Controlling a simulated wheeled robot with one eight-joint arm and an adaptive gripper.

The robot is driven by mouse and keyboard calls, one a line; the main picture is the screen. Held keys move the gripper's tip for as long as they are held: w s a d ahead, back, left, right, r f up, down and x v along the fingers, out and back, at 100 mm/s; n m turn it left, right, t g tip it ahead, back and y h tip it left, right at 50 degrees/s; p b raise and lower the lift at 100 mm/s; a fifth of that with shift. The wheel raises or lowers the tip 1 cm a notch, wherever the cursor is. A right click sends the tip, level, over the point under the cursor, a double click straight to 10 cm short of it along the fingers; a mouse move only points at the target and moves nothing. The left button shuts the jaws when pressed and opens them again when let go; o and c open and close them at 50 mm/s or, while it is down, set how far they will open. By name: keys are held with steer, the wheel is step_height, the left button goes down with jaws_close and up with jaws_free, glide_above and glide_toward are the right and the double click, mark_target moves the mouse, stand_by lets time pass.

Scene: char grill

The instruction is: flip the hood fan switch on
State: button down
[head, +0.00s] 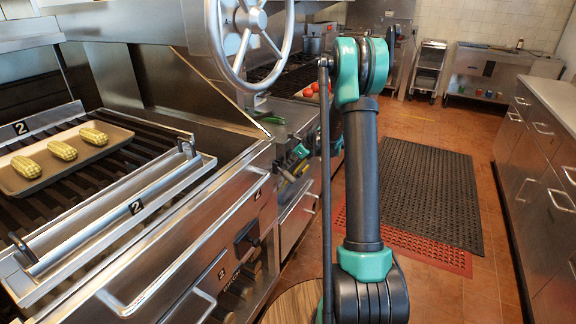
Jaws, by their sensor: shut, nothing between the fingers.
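I cannot make out a hood fan switch in the head view. My black and teal arm stands upright right of the middle, with its upper joint near the top of the picture. My gripper cannot be made out in this view, so its place relative to the switch does not show.
A char grill (150,209) fills the left, with a tray (14,184) of several yellow-green pieces on it. A large metal handwheel (244,46) stands above its far end. Drawers (534,142) line the right.

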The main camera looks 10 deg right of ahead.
steer(key=shift+r, duration=0.15)
steer(key=shift+r, duration=0.65)
steer(key=s+d+f+v, duration=0.1)
steer(key=v, duration=1.1)
steer(key=shift+s+d, duration=0.35)
steer(key=shift+d, duration=0.3)
steer(key=shift+f, duration=0.1)
